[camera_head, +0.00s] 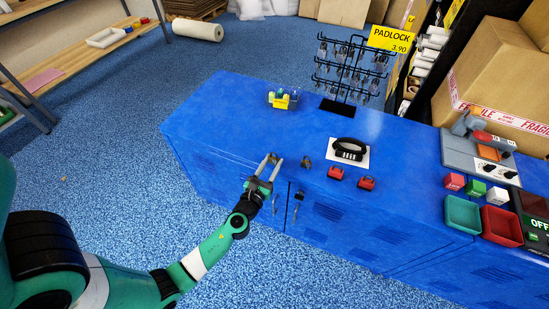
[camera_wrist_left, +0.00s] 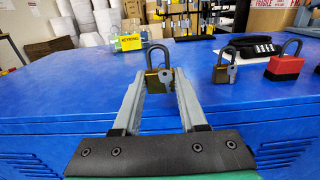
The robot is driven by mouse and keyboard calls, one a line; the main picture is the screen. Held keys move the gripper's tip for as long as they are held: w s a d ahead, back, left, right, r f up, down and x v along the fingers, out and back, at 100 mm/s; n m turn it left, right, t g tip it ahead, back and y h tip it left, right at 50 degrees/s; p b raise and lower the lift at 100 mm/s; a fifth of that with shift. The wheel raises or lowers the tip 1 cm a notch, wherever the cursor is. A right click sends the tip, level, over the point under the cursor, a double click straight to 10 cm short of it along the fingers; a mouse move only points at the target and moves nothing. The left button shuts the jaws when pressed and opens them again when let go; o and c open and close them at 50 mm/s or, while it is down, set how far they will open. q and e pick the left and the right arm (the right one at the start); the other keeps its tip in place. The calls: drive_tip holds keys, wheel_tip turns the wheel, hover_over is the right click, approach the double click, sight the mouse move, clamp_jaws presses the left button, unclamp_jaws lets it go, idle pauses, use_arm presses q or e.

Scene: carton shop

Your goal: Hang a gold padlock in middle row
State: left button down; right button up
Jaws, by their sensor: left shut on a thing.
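My left gripper (camera_head: 270,162) is at the front edge of the blue cabinet top (camera_head: 215,125). In the left wrist view it (camera_wrist_left: 159,84) is shut on a gold padlock (camera_wrist_left: 153,83) with a dark shackle pointing up and a grey key at its front. A second gold padlock (camera_head: 306,162) stands on the cabinet to the right of the gripper, and it also shows in the left wrist view (camera_wrist_left: 221,73). The black wire rack (camera_head: 348,68) with several rows of hooks stands at the back under a yellow PADLOCK sign (camera_head: 390,39). My right gripper is out of view.
Two red padlocks (camera_head: 335,173) (camera_head: 367,184) sit near the front edge. A black lock (camera_head: 350,147) lies on a white card. A yellow keyring holder (camera_head: 281,101) stands at the back left. Trays (camera_head: 463,215) and a control panel fill the right end. The left part of the top is clear.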

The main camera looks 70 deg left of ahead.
use_arm(q)
drive_tip(key=shift+v, duration=2.35)
